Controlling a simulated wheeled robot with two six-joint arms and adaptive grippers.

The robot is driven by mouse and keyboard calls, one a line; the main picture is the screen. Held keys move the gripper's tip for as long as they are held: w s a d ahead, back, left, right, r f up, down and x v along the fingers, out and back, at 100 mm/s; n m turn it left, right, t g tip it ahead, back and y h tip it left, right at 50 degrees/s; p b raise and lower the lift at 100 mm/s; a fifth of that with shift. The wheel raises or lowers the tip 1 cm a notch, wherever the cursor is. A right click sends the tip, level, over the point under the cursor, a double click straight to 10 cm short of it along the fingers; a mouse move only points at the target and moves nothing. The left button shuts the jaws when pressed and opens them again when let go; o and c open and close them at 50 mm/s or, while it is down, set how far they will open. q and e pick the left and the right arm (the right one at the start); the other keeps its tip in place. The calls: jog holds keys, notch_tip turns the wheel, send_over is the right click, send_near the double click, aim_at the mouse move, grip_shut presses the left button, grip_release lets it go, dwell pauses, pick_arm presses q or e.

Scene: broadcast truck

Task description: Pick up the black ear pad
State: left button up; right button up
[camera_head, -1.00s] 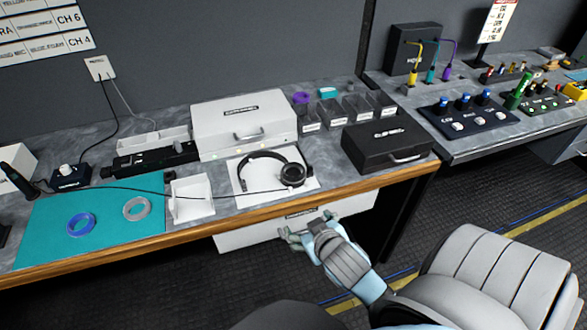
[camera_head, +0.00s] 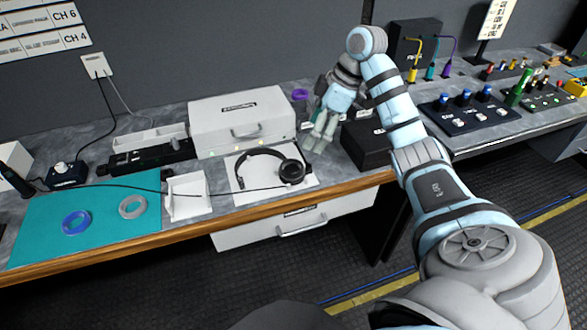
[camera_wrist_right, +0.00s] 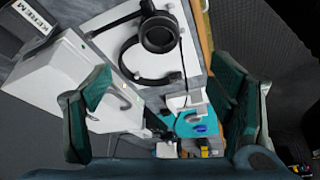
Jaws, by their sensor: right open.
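A black headset (camera_head: 262,158) lies on a white mat (camera_head: 241,181) on the counter. Its round black ear cup (camera_head: 292,171) is at the right end of the band; it also shows large in the right wrist view (camera_wrist_right: 159,34). I cannot make out a separate loose black ear pad. My right gripper (camera_head: 317,144) is open and empty, fingers down, above the counter just behind and right of the headset. In the right wrist view, its open fingers (camera_wrist_right: 165,105) frame the counter, with the headset beyond them. My left gripper is not in view.
A white case (camera_head: 238,125) stands behind the headset, a black case (camera_head: 365,143) right of it. My right arm hides most of the small bins. A purple ring (camera_head: 300,94) lies at the back. A teal mat (camera_head: 105,245) at left holds a blue ring (camera_head: 76,222) and a grey ring (camera_head: 132,207).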

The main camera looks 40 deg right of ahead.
aim_at(290, 169)
jog(key=b+x, duration=0.1)
jog(key=x, duration=1.1)
jog(key=shift+w+a+f, duration=0.15)
jog(key=shift+f, duration=0.1)
jog(key=c, duration=0.9)
